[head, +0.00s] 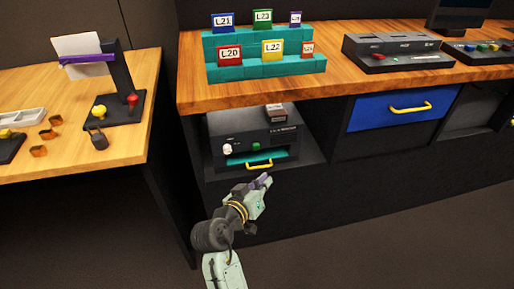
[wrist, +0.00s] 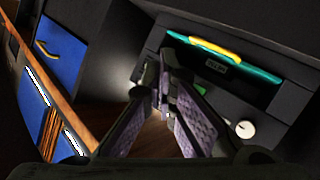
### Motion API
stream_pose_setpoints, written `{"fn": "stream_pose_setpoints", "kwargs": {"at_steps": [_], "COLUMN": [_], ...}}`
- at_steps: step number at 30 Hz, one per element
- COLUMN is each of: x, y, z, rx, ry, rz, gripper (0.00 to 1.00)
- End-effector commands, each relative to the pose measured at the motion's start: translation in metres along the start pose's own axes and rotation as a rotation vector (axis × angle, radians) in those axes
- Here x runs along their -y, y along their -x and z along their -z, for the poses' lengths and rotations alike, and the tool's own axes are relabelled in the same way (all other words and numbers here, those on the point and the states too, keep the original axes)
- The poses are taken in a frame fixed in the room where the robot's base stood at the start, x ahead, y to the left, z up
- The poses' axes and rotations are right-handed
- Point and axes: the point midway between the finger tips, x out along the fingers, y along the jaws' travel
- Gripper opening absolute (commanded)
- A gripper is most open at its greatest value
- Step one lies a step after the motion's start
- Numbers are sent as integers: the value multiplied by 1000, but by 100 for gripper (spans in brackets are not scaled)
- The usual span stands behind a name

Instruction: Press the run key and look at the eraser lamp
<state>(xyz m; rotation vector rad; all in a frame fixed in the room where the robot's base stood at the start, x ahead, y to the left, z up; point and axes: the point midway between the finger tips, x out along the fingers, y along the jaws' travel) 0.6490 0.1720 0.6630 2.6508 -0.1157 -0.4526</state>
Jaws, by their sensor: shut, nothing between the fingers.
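The eraser, a dark box (head: 232,131), sits in an open bay under the wooden counter. Its front has a white round knob (head: 227,149), a small green part (head: 256,147) and a teal drawer with a yellow handle (head: 260,165). I cannot tell whether the green part is the run key or a lamp; the lettering is too small to read. My gripper (head: 265,181) is shut and empty, just in front of and below the drawer. In the wrist view, the closed fingers (wrist: 164,92) partly hide the panel, with the white knob (wrist: 245,130) at their right.
A small grey-brown block (head: 276,113) lies on the eraser. A blue drawer (head: 388,108) with a yellow handle is to the right. Teal steps (head: 265,68) with labelled blocks and a dark control panel (head: 398,53) stand on the counter. A separate wooden table (head: 70,90) is at left.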

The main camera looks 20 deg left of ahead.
Motion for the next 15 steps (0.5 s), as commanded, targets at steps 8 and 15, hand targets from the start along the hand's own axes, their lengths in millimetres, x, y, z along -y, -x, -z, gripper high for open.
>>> {"fn": "stream_pose_setpoints", "kwargs": {"at_steps": [8, 15], "x": [9, 27], "y": [-12, -37], "z": [11, 28], "rx": [-3, -4], "ry": [-1, -1], "rz": [0, 1], "gripper": [0, 0]}}
